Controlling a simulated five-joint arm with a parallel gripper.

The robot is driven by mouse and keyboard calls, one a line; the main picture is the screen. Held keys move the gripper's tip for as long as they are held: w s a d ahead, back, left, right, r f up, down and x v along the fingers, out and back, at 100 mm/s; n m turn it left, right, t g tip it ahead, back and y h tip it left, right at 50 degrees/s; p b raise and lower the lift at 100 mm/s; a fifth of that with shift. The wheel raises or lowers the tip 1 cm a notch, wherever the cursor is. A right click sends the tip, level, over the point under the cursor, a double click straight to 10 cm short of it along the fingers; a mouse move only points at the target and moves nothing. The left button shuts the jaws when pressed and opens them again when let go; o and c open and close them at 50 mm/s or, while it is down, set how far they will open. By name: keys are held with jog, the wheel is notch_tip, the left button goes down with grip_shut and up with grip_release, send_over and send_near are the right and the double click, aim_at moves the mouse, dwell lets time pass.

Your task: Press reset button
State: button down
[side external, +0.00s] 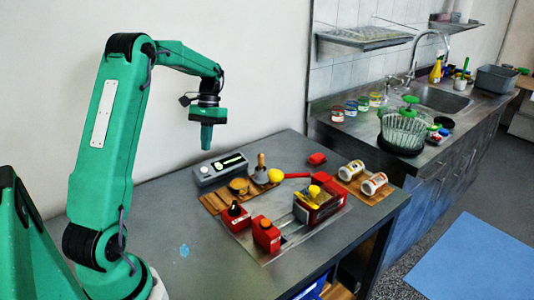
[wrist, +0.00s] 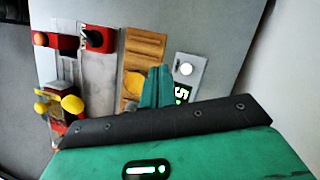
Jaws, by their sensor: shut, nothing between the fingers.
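My gripper (side external: 206,144) is shut and empty, pointing down in the air above the table, over the back of the grey display box. In the wrist view its green fingers (wrist: 157,84) are together. The grey box (side external: 219,169) has a lit display and a round white button (wrist: 186,69). A red box with an orange-red dome button (side external: 263,224) stands near the table's front; the button also shows in the wrist view (wrist: 40,39). Beside it is a red box with a black knob (side external: 235,210). I cannot read which button is marked reset. The gripper touches none of them.
A wooden rack (side external: 215,203) holds a yellow round piece and a tamper-like tool (side external: 261,168). A red and yellow machine (side external: 321,197) stands to the right.

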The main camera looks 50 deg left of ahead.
send_near(207, 171)
jog(key=shift+s+d+f, duration=0.35)
jog(key=shift+s+f, duration=0.15)
jog(key=shift+f, duration=0.25)
jog(key=shift+s+d+f, duration=0.35)
jog(key=shift+s+f, duration=0.15)
jog(key=shift+f, duration=0.25)
jog(key=shift+s+d+f, duration=0.3)
jog(key=shift+s+f, duration=0.2)
jog(key=shift+f, duration=0.25)
jog(key=shift+a+f, duration=0.2)
jog(key=shift+f, duration=0.65)
dwell(1.5)
jog(key=shift+r, duration=0.1)
dwell(0.3)
jog(key=shift+d+r, duration=0.3)
jog(key=shift+r, duration=0.4)
jog(key=shift+d+r, duration=0.25)
jog(key=shift+r, duration=0.55)
jog(key=shift+d+r, duration=0.25)
jog(key=shift+r, duration=0.55)
jog(key=shift+d+r, duration=0.25)
jog(key=shift+r, duration=0.55)
